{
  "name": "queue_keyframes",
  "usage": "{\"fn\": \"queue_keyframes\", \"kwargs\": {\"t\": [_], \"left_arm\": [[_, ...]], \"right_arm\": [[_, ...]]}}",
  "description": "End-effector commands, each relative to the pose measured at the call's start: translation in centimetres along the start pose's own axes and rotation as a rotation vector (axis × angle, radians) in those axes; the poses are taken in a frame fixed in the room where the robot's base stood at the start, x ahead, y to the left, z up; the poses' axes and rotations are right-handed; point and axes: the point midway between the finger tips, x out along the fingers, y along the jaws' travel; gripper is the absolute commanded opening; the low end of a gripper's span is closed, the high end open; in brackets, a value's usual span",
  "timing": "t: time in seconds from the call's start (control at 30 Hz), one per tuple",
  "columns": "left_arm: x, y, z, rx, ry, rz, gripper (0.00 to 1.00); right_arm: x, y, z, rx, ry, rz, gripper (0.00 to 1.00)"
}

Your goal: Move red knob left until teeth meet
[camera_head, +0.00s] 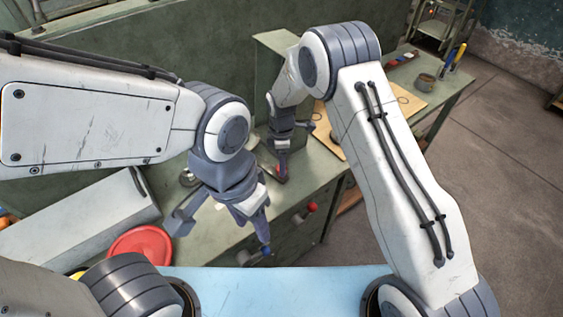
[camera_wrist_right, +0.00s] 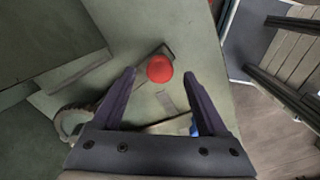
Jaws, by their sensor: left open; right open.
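The red knob (camera_wrist_right: 159,68) shows in the right wrist view on the green bench top, by a thin dark bar. My right gripper (camera_wrist_right: 159,82) is open, with one finger on each side of the knob in that view; I cannot tell if they touch it. In the head view a small red thing (camera_head: 280,173) sits just below the right gripper (camera_head: 283,152). A round, ring-like metal part (camera_wrist_right: 70,122) lies left of the knob, partly hidden by the gripper; its teeth are not clear. My left gripper (camera_head: 222,232) is open and empty near the bench's front.
Another red knob (camera_head: 312,207) is on the cabinet front. A red round dish (camera_head: 140,244) and a grey box (camera_head: 80,222) lie at the left. A wooden board (camera_head: 400,104), a cup (camera_head: 425,83) and tools are farther back right. The bench edge drops to open floor.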

Motion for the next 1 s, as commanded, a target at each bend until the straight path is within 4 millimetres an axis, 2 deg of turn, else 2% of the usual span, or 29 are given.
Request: {"fn": "queue_keyframes", "kwargs": {"t": [0.2, 0.5, 0.57, 0.7, 1.0], "left_arm": [[-0.6, 0.0, 0.0, 0.000, 0.000, 0.000, 0.50], [-0.5, 0.0, 0.0, 0.000, 0.000, 0.000, 0.50], [-0.5, 0.0, 0.0, 0.000, 0.000, 0.000, 0.50], [-0.5, 0.0, 0.0, 0.000, 0.000, 0.000, 0.50], [-0.5, 0.0, 0.0, 0.000, 0.000, 0.000, 0.50]], "right_arm": [[1.9, 0.0, 0.0, 0.001, 0.000, 0.001, 0.76], [2.2, 0.0, 0.0, 0.000, 0.000, 0.001, 0.76], [2.2, 0.0, -0.1, 0.001, 0.000, 0.001, 0.54], [2.1, 0.0, -0.1, 0.001, 0.000, 0.001, 0.00], [2.1, 0.0, -0.1, 0.001, 0.000, 0.001, 0.00]]}}
